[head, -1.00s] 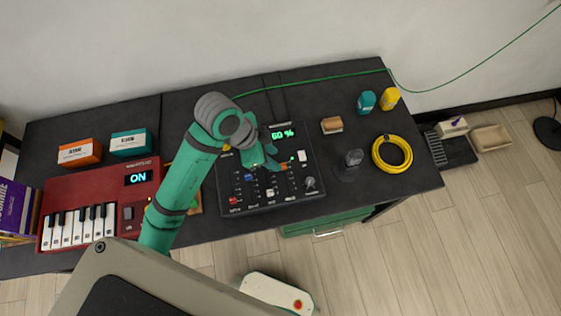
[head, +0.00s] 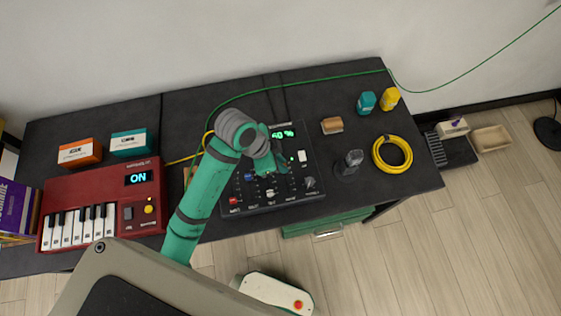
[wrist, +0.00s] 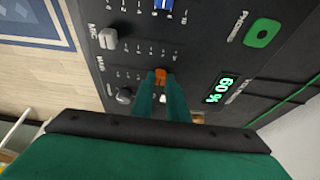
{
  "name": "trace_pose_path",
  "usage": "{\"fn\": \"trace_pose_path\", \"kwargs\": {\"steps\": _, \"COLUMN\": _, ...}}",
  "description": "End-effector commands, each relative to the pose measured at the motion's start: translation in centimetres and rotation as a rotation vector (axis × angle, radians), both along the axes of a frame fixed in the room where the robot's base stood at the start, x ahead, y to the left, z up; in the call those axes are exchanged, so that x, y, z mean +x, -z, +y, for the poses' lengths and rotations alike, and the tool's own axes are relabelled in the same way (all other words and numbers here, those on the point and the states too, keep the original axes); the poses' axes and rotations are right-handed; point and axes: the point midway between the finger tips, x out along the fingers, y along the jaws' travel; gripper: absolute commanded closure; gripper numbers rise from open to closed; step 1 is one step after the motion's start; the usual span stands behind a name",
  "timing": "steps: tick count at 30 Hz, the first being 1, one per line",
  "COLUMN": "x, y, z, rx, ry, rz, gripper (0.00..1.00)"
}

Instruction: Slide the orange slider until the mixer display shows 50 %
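The black mixer (head: 290,200) lies on the dark table, with several knobs and sliders on its face. Its green display (wrist: 220,88) reads 60 % in the wrist view; in the head view the display (head: 284,134) is partly covered by my arm. The orange slider (wrist: 160,74) shows between my fingertips in the wrist view and is hidden by my gripper in the head view. My gripper (wrist: 160,80) reaches down to the mixer, its two teal fingers close together, one on each side of the orange cap, seemingly touching it.
Beside the mixer are a red keyboard (head: 85,212) at left, and a dark grey object (head: 349,163), a brown block (head: 332,125) and a yellow cable coil (head: 392,154) at right.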

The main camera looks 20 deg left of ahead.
Motion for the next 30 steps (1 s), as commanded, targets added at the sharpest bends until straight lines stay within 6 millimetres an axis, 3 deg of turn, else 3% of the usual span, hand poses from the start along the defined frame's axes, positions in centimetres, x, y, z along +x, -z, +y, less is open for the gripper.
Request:
{"fn": "trace_pose_path", "kwargs": {"steps": 18, "x": -0.17, "y": -0.06, "z": -0.1, "rx": 0.001, "ry": 0.0, "rz": -0.001, "gripper": 1.0}}
{"fn": "trace_pose_path", "kwargs": {"steps": 19, "x": -0.17, "y": -0.06, "z": -0.1, "rx": 0.001, "ry": 0.0, "rz": -0.001, "gripper": 0.79}}
{"fn": "trace_pose_path", "kwargs": {"steps": 21, "x": -0.17, "y": -0.06, "z": -0.1, "rx": 0.001, "ry": 0.0, "rz": -0.001, "gripper": 0.67}}
{"fn": "trace_pose_path", "kwargs": {"steps": 30, "x": -0.2, "y": -0.14, "z": -0.06, "rx": 0.001, "ry": 0.001, "rz": -0.001, "gripper": 0.67}}
